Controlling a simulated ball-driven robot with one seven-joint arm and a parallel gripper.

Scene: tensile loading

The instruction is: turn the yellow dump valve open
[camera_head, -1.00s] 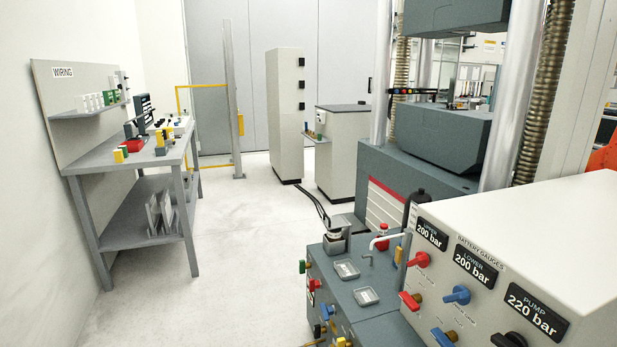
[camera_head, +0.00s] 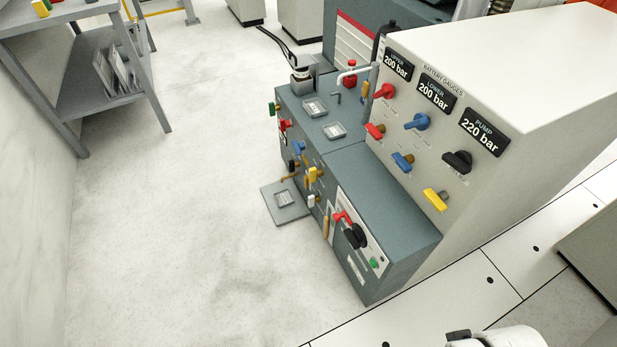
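A yellow valve handle (camera_head: 436,199) sits low on the sloping face of the white gauge panel (camera_head: 560,50), below a black handle (camera_head: 457,161). Another yellow handle (camera_head: 315,174) is on the front of the grey hydraulic cabinet (camera_head: 385,200). The labels beside both are too small to read, so I cannot tell which is the dump valve. The gauges read upper 200 bar, lower 200 bar (camera_head: 436,93) and pump 220 bar (camera_head: 484,132). My gripper is not in view; a white rounded part, likely of my arm, shows at the bottom right edge.
Red (camera_head: 383,91) and blue (camera_head: 416,122) handles share the panel with the yellow one. A grey plate (camera_head: 285,203) lies on the floor by the cabinet. A grey workbench (camera_head: 110,80) stands at the left. The pale floor between bench and cabinet is clear.

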